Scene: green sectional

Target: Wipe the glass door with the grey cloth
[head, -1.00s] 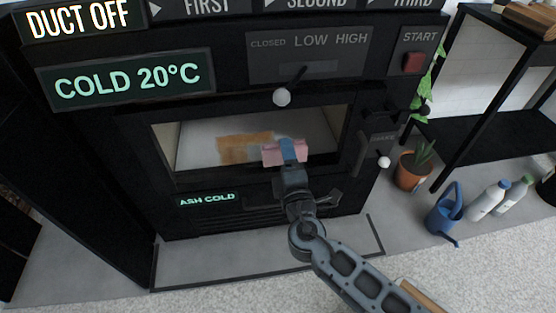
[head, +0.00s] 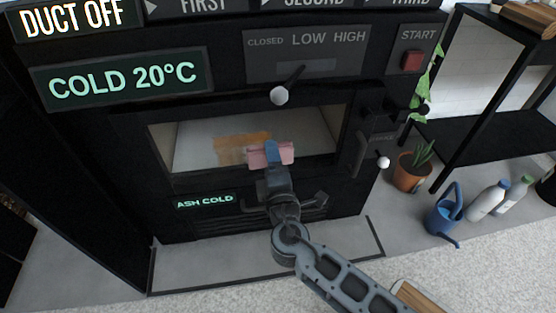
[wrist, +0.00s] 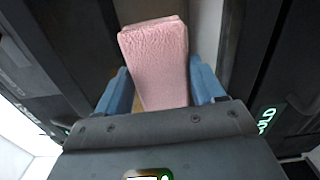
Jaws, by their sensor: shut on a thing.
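The stove's glass door (head: 192,150) is a wide window in a black front, with an orange-brown smear (head: 232,146) left of its middle. My gripper (head: 272,152) has blue fingers shut on a folded cloth (head: 287,152), which looks pink rather than grey. The cloth is in front of the lower middle of the glass, overlapping the smear's right lower edge. I cannot tell if it touches the glass. In the wrist view the fluffy pink cloth (wrist: 158,60) stands out between the blue fingers and hides most of the glass.
A potted plant (head: 411,178), a blue watering can (head: 444,215) and bottles (head: 487,201) stand on the floor at right.

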